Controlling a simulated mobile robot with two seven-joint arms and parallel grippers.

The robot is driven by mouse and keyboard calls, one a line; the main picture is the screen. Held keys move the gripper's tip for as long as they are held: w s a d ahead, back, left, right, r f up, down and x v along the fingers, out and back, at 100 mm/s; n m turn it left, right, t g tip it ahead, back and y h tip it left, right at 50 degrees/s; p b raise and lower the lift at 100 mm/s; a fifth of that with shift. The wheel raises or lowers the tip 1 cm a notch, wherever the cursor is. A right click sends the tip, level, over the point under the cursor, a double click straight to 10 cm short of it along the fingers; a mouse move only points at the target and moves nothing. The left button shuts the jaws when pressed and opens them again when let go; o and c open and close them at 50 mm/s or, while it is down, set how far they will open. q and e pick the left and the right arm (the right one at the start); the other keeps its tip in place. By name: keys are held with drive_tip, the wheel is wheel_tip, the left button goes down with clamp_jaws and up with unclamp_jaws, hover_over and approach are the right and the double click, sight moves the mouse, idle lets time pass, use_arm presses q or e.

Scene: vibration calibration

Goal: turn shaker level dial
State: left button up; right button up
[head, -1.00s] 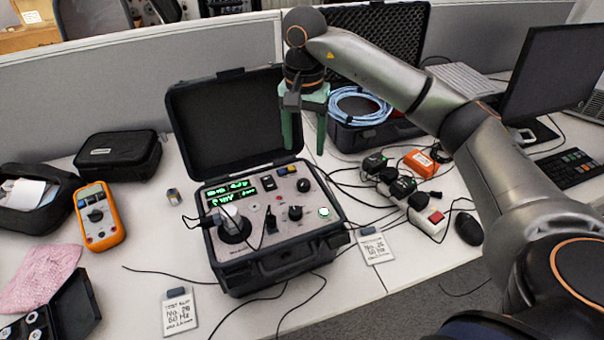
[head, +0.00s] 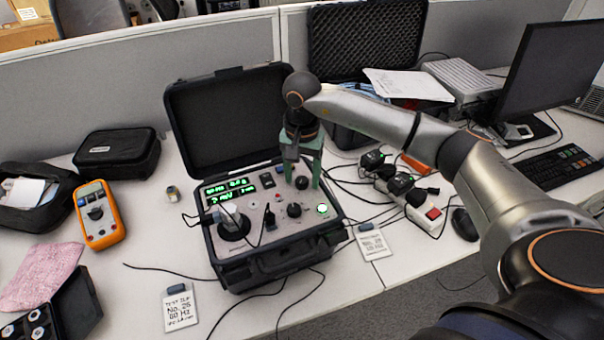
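The shaker unit (head: 275,270) is an open black case with a grey control panel and green lit displays (head: 229,190). A small black dial (head: 302,183) sits at the panel's upper right and a second black dial (head: 294,210) lies just below it. My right gripper (head: 302,180) points down over the panel's upper right corner. Its two green fingers are apart, one on each side of the upper dial as seen here. I cannot tell whether they touch it. My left gripper is not in view.
The raised case lid (head: 225,120) stands behind the panel. A sensor on a round black mount (head: 232,224) is at the panel's left. An orange multimeter (head: 98,215) lies left of the case. Cables and a power strip (head: 425,215) are on the right. Labelled cards lie in front.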

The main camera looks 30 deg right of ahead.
clamp_jaws()
drive_tip(key=shift+m, duration=0.4)
drive_tip(key=shift+m+b, duration=0.4)
drive_tip(key=shift+m, duration=0.6)
drive_tip(key=m, duration=0.3)
drive_tip(key=shift+b, duration=0.3)
drive_tip(key=m, duration=0.4)
drive_tip(key=shift+m, duration=1.6)
drive_tip(key=shift+r, duration=0.1)
